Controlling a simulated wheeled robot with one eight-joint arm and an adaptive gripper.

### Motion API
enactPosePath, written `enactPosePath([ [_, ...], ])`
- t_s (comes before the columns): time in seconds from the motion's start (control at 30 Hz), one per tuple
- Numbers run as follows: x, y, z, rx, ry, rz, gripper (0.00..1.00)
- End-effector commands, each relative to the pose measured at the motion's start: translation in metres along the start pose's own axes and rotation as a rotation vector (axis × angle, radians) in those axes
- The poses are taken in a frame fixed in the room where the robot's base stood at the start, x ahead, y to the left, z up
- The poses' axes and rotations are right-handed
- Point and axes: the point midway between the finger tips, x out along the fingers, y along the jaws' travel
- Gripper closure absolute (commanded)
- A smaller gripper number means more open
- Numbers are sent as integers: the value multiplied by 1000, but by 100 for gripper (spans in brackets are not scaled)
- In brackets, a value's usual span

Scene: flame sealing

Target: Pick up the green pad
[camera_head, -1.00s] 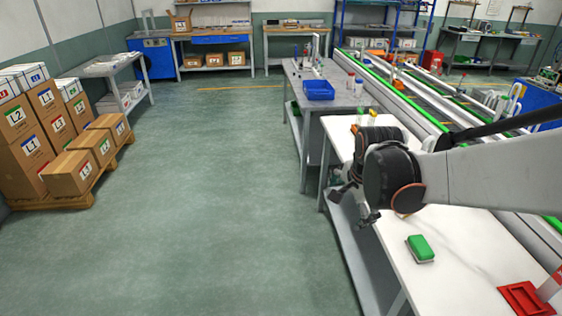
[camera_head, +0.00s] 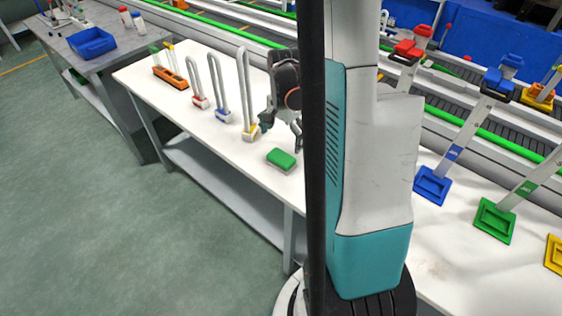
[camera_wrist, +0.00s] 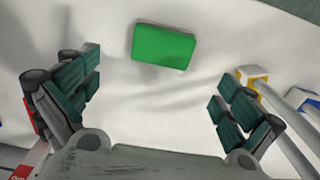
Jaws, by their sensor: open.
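The green pad (camera_head: 281,159) is a small block with a green top and a pale underside, lying on the white table (camera_head: 222,146) near its front edge. In the wrist view the green pad (camera_wrist: 163,46) lies ahead of the fingers, near the top, between their two lines. My gripper (camera_head: 283,133) is just behind and above the pad, partly hidden by my own arm. In the wrist view my gripper (camera_wrist: 155,84) is open, with its fingers wide apart and nothing between them. It appears clear of the pad.
Holders with white loops and yellow (camera_head: 250,132), blue (camera_head: 222,113) and red (camera_head: 199,99) bases stand left of the pad. An orange rack (camera_head: 170,77) is farther left. Blue (camera_head: 432,186) and green (camera_head: 494,221) flat-based tools stand right of my arm. The table's front left is clear.

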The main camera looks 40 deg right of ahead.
Motion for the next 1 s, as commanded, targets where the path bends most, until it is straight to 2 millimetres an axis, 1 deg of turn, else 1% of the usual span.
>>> enactPosePath([
  [0.03,13,0,0,0,0,0,0],
  [0.1,22,-1,0,0,0,0,0],
  [0.2,32,-1,0,0,1,-1,0],
  [0.37,37,-1,1,0,1,-1,0],
  [0.47,45,-1,2,-1,1,-1,0],
  [0.73,83,-3,6,0,1,-1,0],
  [0.83,88,-3,6,0,1,-1,0],
  [1.0,86,-3,6,0,1,-1,0],
])
